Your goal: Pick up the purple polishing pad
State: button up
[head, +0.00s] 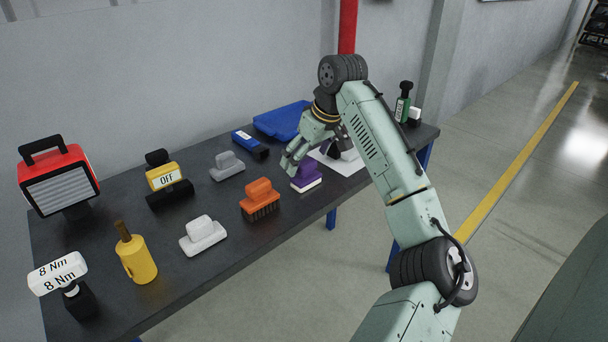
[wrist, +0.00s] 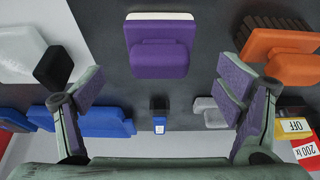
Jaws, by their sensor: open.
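The purple polishing pad (head: 306,176) has a purple body with a white base layer and sits on the dark table in the head view. In the wrist view the pad (wrist: 160,48) lies at the top centre, between the lines of the two fingers but beyond their tips. My gripper (head: 312,152) is above and close to the pad in the head view. In the wrist view my gripper (wrist: 157,95) is open, with its fingers wide apart and nothing between them. The pad looks untouched, and no part of it is clearly hidden in the wrist view.
An orange brush (head: 261,198) stands left of the pad on the dark table (head: 225,258). A white sheet (head: 343,163) with a dark-handled item lies to the right. A blue case (head: 281,121) and a blue tool (head: 250,144) lie behind. A grey block (head: 227,167) is further left.

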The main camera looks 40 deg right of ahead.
aim_at(305, 160)
jog(key=p+x, duration=0.1)
jog(key=x, duration=0.4)
jog(key=shift+f+p, duration=0.3)
jog(key=shift+f, duration=0.1)
jog(key=shift+c, duration=0.2)
jog(key=c, duration=1.3)
jog(key=shift+o, duration=0.2)
jog(key=shift+r, duration=0.15)
jog(key=shift+r, duration=0.5)
jog(key=shift+r+b, duration=0.6)
jog(key=shift+r, duration=0.35)
jog(key=s+a+r+b, duration=0.1)
jog(key=s+a+b, duration=0.1)
jog(key=s, duration=0.5)
jog(key=s+a+r+b, duration=0.1)
jog(key=s+a, duration=0.2)
jog(key=s, duration=0.5)
jog(key=shift+a+b, duration=0.2)
jog(key=shift+b, duration=0.15)
